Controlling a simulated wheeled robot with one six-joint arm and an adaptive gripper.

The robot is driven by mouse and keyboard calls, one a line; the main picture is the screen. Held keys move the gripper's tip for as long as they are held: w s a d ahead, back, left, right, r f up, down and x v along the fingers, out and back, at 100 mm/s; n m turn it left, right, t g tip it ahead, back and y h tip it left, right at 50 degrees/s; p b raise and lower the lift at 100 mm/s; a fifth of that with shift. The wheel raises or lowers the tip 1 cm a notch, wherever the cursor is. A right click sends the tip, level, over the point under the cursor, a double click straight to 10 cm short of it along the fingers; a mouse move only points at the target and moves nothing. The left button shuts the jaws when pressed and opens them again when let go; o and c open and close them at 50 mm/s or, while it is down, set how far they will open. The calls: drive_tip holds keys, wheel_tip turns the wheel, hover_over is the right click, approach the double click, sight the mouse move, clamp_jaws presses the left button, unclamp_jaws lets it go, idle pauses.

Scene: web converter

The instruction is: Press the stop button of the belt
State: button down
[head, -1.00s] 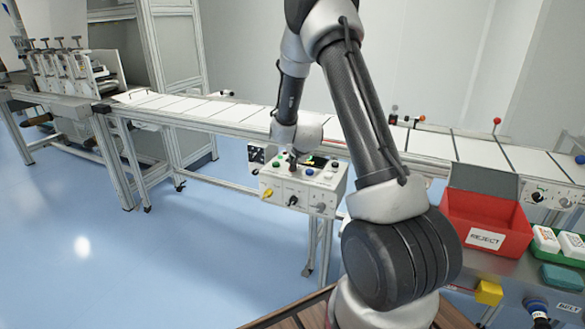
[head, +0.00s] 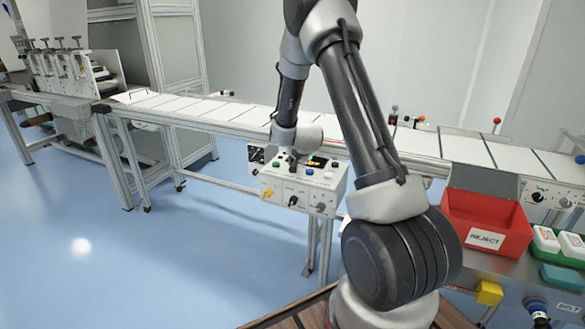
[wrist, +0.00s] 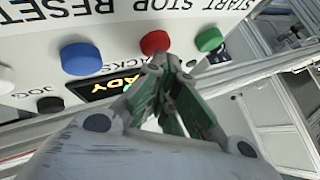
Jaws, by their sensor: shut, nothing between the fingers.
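The control box (head: 300,188) stands at the near side of the belt (head: 235,112). In the wrist view its face carries a red button (wrist: 155,42) by the STOP label, a green button (wrist: 208,40) by START and a blue button (wrist: 80,58) by RESET. My gripper (wrist: 166,62) is shut and empty, its fingertips at the lower edge of the red button. I cannot tell whether they touch it. The display (wrist: 105,86) shows yellow letters ending in "ADY", partly hidden by my fingers. In the head view my gripper (head: 293,160) is over the box top.
A black knob (wrist: 50,104) is left of the display. A red REJECT bin (head: 486,238) and a green tray (head: 572,245) with white packs stand at the right. Open blue floor lies to the left. My arm hides part of the belt.

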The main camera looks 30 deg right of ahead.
drive_tip(key=shift+r, duration=1)
wheel_tip(320, 180, up, 5)
idle(0.8)
